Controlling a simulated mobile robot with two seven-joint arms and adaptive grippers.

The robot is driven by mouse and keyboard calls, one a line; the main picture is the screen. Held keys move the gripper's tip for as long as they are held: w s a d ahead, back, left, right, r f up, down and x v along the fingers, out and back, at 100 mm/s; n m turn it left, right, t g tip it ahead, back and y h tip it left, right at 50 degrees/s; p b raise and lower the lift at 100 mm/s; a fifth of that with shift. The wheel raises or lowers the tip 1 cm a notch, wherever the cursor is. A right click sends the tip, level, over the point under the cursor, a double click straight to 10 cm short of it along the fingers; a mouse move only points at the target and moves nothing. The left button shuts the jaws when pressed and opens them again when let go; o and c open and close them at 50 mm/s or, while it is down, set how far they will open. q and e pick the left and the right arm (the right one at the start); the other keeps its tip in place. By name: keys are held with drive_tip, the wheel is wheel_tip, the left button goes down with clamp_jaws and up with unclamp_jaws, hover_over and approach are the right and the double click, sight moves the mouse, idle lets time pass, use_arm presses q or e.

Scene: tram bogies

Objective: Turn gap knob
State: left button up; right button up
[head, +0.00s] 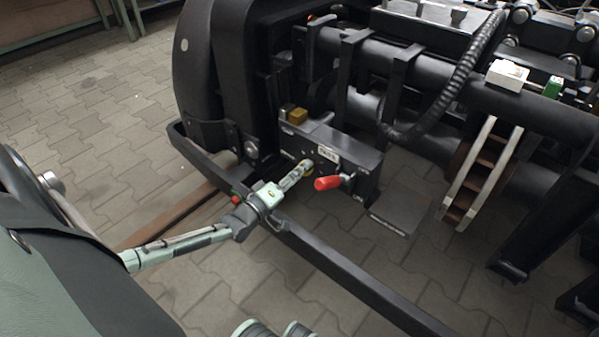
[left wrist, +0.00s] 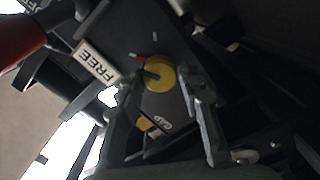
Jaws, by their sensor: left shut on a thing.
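The gap knob (left wrist: 160,73) is a round yellow knob with a dark pointer bar, on the dark face of a control box (head: 345,150). A small label, which seems to read GAP (left wrist: 166,126), is beside it. In the head view only a yellowish bit of the knob shows behind my fingers. My left gripper (head: 303,169) reaches the box face from the left. In the left wrist view its fingers (left wrist: 163,88) stand one on each side of the knob, shut on it. My right gripper is not in view.
A red lever handle (head: 328,183) sticks out just right of my left gripper, near a FREE label (left wrist: 96,64). A black bar (head: 340,268) runs below my arm. Dark bogie beams and a ribbed hose (head: 455,90) fill the right. Paved floor (head: 110,110) is open at left.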

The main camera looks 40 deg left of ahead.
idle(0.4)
use_arm(q)
drive_tip(key=o, duration=1.1)
drive_tip(key=shift+o, duration=0.2)
drive_tip(key=s, duration=1.2)
drive_tip(key=shift+a, duration=0.45)
drive_tip(key=shift+s, duration=0.1)
